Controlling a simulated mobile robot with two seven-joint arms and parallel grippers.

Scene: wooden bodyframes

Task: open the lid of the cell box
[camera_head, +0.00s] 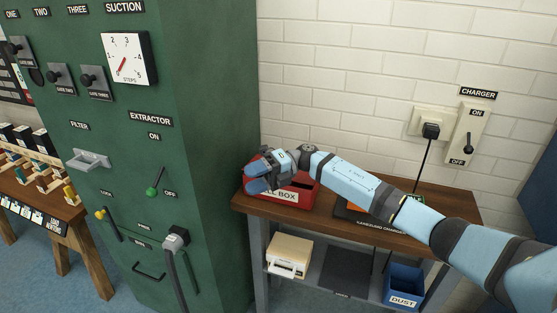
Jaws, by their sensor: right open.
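The red cell box (297,203) stands on the left end of the wooden bench at the wall. Its front label is partly covered and reads "L BOX". A dark opening shows in its top at the right. My right arm comes in from the right, and my right gripper (251,178) is over the box's left and front part, pointing left. The gripper is open, and I see nothing held between its fingers. The gripper and wrist hide much of the box's top, so I cannot tell how the lid sits. My left gripper is not in view.
A tall green extractor cabinet (215,150) stands close to the bench's left end. On the bench top (450,203), a charger (350,212) lies partly under my forearm. A black cable (424,165) hangs from the wall socket. A blue dust bin (403,285) and a beige device (289,252) sit on the lower shelf.

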